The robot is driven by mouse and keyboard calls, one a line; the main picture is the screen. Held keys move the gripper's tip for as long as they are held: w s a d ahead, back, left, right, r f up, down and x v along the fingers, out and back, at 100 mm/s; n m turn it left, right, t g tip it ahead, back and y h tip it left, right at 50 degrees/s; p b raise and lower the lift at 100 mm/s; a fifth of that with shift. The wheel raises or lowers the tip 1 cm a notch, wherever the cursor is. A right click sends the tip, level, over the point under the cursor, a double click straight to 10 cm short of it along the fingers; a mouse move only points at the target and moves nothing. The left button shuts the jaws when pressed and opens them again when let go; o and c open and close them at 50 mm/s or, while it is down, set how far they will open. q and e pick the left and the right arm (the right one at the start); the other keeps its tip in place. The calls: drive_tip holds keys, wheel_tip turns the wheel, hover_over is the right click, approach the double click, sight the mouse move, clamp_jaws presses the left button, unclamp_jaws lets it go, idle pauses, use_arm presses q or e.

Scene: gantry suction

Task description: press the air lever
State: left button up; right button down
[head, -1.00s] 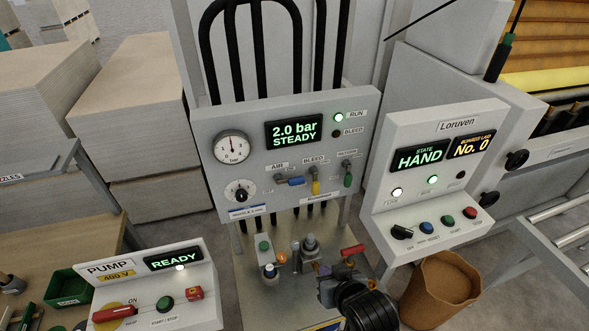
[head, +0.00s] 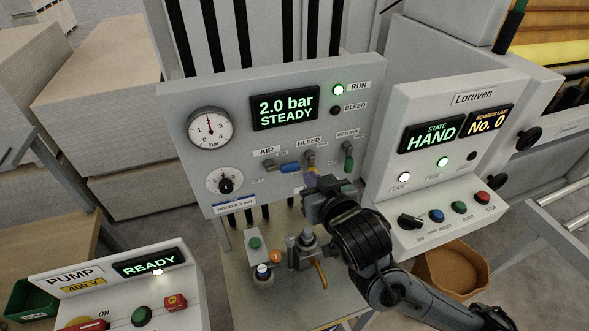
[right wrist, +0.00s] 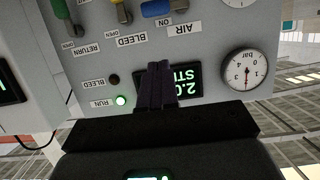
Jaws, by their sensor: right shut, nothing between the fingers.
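The air lever (head: 290,169) has a blue handle and lies sideways under the AIR label on the grey panel (head: 180,110). In the right wrist view, where the panel appears upside down, the blue handle (right wrist: 155,8) is at the top edge. My right gripper (head: 311,181) is in front of the panel's lower edge, just right of and below the blue handle, near the bleed lever. In the right wrist view its shut fingers (right wrist: 159,68) have nothing between them and overlap the display. Contact with any lever cannot be told. My left gripper is out of view.
The bleed lever (head: 309,158) is partly hidden by my gripper. The green return lever (head: 349,158) is to its right. The display (head: 285,107) reads 2.0 bar STEADY, beside a gauge (head: 210,129). A control box (head: 390,160) stands at right, a pump box (head: 60,305) at lower left.

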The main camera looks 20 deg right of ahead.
drive_tip(key=shift+w, duration=0.1)
drive_tip(key=p, duration=0.2)
hover_over(294, 169)
drive_tip(key=s, duration=0.4)
wheel_tip(294, 169, down, 3)
drive_tip(key=shift+w+a+f, duration=0.2)
drive_tip(key=shift+f, duration=0.3)
drive_tip(key=shift+w+a+f, duration=0.15)
drive_tip(key=shift+w+f, duration=0.05)
drive_tip(key=shift+f, duration=0.3)
drive_tip(key=shift+w+f+p, duration=0.15)
drive_tip(key=shift+w+f, duration=0.05)
drive_tip(key=shift+f, duration=0.25)
drive_tip(key=shift+w+f+p, duration=0.15)
drive_tip(key=shift+w+f, duration=0.05)
drive_tip(key=shift+f, duration=0.25)
